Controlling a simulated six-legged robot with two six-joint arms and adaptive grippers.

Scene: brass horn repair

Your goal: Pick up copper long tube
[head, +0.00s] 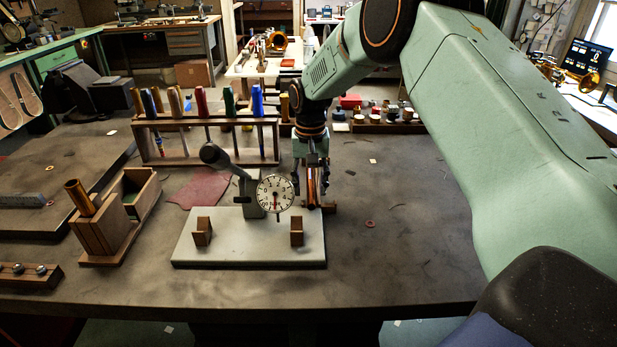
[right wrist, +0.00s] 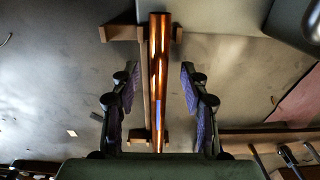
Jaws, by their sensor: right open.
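The copper long tube (right wrist: 158,75) runs lengthwise through the middle of the right wrist view, lying along a wooden rest (right wrist: 146,90) with cross pieces near its ends. In the head view the tube (head: 312,190) shows only as a short bright strip beneath my right gripper (head: 311,182). My right gripper is open, with one finger on each side of the tube. In the right wrist view gaps show between the tube and both finger pads (right wrist: 160,88). My left gripper is in neither view.
A pale plate with a dial gauge (head: 275,194) and two wooden blocks stands just left of my right gripper. A rack of colourful-handled tools (head: 205,122) stands behind. A wooden holder (head: 102,232) with an upright brass tube is at left. The bench right of the gripper is mostly clear.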

